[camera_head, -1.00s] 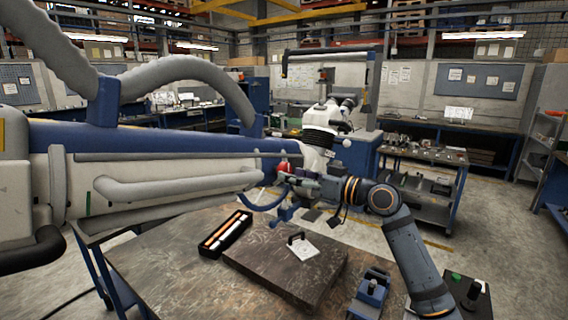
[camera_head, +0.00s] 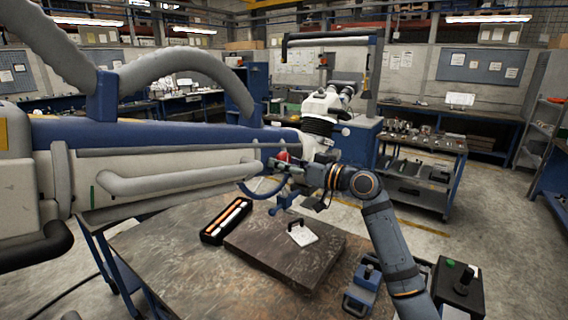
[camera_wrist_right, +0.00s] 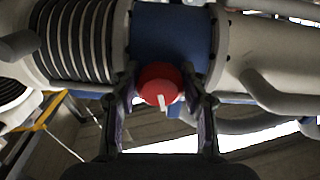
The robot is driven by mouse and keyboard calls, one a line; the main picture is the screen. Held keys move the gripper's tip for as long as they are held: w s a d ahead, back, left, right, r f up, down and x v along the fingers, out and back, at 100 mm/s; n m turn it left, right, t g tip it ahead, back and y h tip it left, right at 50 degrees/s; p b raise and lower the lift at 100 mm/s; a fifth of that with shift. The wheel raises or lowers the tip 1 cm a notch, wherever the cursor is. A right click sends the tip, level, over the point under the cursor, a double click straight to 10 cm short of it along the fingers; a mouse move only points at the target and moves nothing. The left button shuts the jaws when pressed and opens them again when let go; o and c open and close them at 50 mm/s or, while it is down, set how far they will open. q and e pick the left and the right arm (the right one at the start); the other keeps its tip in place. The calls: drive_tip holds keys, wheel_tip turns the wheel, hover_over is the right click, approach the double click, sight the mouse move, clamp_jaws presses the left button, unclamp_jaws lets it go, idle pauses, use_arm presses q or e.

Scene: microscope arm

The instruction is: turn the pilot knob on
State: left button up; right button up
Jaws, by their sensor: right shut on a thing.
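The pilot knob (camera_wrist_right: 158,84) is red and round with a white pointer bar that points down and slightly right in the right wrist view. It sits on the blue section of the big microscope arm. In the head view the red knob (camera_head: 284,156) shows at the arm's right end. My right gripper (camera_wrist_right: 161,92) has its two dark fingers on either side of the knob and is shut on it. In the head view the right gripper (camera_head: 285,163) reaches the knob from the right. My left gripper is not in view.
The big blue and white arm (camera_head: 180,140) fills the left. Below it a workbench (camera_head: 150,255) holds a dark plate (camera_head: 265,262), a tray of tubes (camera_head: 226,220) and a blue vise (camera_head: 364,290). A black box with a joystick (camera_head: 463,290) stands at the lower right.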

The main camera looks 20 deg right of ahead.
drive_tip(key=shift+f+n+b, duration=0.2)
drive_tip(key=shift+n+b, duration=0.2)
drive_tip(key=shift+b, duration=0.45)
drive_tip(key=n+b, duration=0.5)
drive_tip(key=b, duration=0.1)
drive_tip(key=shift+w+d+n+b, duration=0.1)
drive_tip(key=shift+n+b, duration=0.3)
drive_tip(key=n+b, duration=0.3)
drive_tip(key=n, duration=0.2)
drive_tip(key=shift+r, duration=0.15)
drive_tip(key=n+b, duration=0.1)
drive_tip(key=n, duration=0.1)
drive_tip(key=shift+w+d+n+b, duration=0.1)
drive_tip(key=shift+n+b, duration=0.2)
drive_tip(key=shift+n, duration=0.1)
drive_tip(key=shift+r+n+b, duration=0.15)
drive_tip(key=shift+n+b, duration=0.35)
drive_tip(key=shift+n, duration=1.1)
